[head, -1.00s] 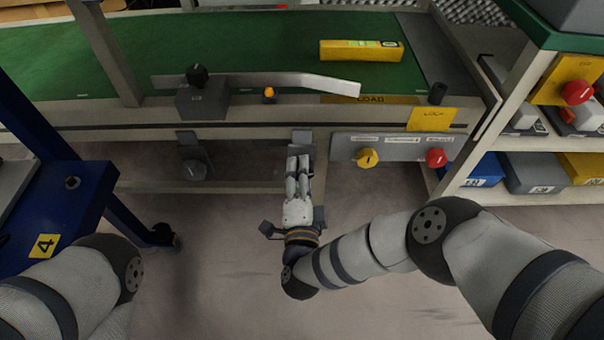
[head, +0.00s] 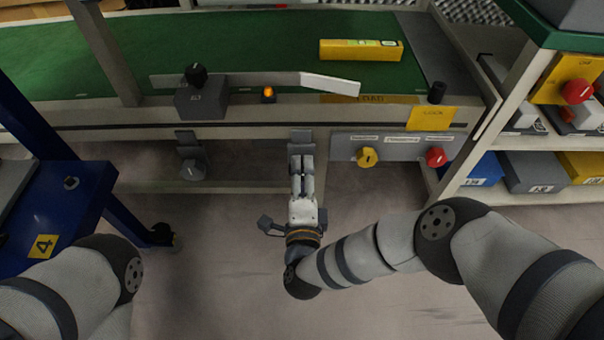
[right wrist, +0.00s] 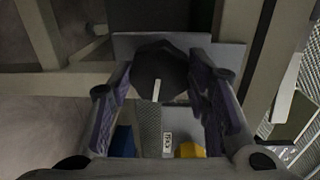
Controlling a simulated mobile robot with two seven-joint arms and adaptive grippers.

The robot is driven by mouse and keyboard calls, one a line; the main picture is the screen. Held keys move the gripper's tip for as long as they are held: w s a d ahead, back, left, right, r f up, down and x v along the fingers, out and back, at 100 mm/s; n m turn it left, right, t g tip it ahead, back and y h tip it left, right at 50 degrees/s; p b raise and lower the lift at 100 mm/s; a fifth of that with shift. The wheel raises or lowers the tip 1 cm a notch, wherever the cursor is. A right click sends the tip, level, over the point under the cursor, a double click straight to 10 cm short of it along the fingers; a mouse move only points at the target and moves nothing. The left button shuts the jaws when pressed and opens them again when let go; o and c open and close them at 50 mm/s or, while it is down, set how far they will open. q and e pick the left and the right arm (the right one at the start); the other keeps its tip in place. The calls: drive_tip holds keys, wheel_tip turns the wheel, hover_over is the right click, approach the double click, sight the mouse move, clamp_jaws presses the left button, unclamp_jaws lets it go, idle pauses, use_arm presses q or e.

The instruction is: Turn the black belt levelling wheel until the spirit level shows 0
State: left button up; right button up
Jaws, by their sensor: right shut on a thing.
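The black wheel (right wrist: 160,70), with a pale pointer line, sits on a grey plate between the fingers of my right gripper in the right wrist view. My right gripper (head: 302,163) is shut on it below the belt's front rail in the head view, where the gripper hides the wheel. The yellow spirit level (head: 360,50) lies on the green belt (head: 250,50) at the upper right. Its green vials show, but the bubble is too small to read. My left gripper is out of view; only part of that arm shows at lower left.
A similar dark wheel (head: 193,168) hangs further left. A black knob (head: 196,74) stands on a grey box beside a lit orange lamp (head: 268,94). A yellow knob (head: 367,157) and a red knob (head: 436,157) are close right. A blue stand (head: 70,205) is left.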

drive_tip(key=shift+a, duration=0.1)
drive_tip(key=o, duration=1.2)
drive_tip(key=shift+c, duration=0.2)
drive_tip(key=s, duration=1.2)
drive_tip(key=shift+r, duration=0.3)
